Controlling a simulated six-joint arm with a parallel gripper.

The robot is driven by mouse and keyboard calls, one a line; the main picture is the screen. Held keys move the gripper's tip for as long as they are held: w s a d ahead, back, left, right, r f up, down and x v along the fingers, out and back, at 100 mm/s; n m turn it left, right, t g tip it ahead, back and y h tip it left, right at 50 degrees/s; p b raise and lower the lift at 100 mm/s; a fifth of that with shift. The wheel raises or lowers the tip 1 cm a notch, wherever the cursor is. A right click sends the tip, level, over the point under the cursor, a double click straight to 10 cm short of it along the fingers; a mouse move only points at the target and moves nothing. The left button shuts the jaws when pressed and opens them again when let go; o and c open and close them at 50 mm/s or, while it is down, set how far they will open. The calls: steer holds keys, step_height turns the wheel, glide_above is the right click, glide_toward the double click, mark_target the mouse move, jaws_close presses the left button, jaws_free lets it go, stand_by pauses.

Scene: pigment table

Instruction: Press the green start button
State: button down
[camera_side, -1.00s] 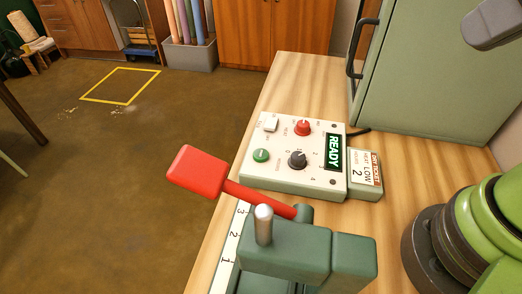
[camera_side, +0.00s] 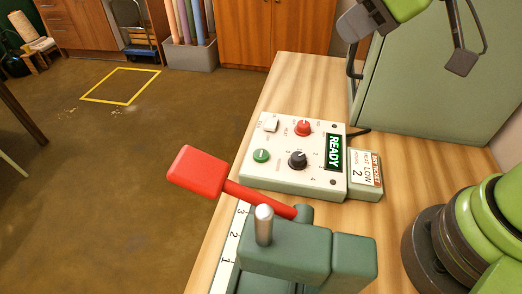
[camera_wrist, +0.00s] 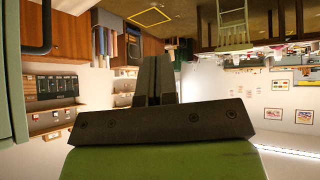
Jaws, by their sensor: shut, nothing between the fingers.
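The green start button (camera_side: 261,156) sits at the left of a cream control box (camera_side: 285,184) on the wooden table in the side view. Its top is round and fully uncovered. The box's display (camera_side: 334,152) reads READY. My gripper (camera_side: 354,32) is partly in view at the top edge of the side view, high up and well apart from the button. In the wrist view my gripper (camera_wrist: 152,75) shows two dark fingers side by side, shut and empty. The button and box are not visible in the wrist view.
A red-handled lever (camera_side: 195,171) on a green metal fixture (camera_side: 287,251) stands in front. A green cabinet (camera_side: 440,95) stands behind right.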

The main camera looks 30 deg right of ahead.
steer(key=w+a+f+n, duration=0.5)
steer(key=f, duration=0.1)
steer(key=n+y, duration=0.2)
steer(key=n, duration=0.3)
glide_above(261, 156)
step_height(261, 156, down, 6)
steer(key=shift+f, duration=0.15)
steer(key=shift+f, duration=4.4)
steer(key=shift+f, duration=0.15)
steer(key=shift+f, duration=0.25)
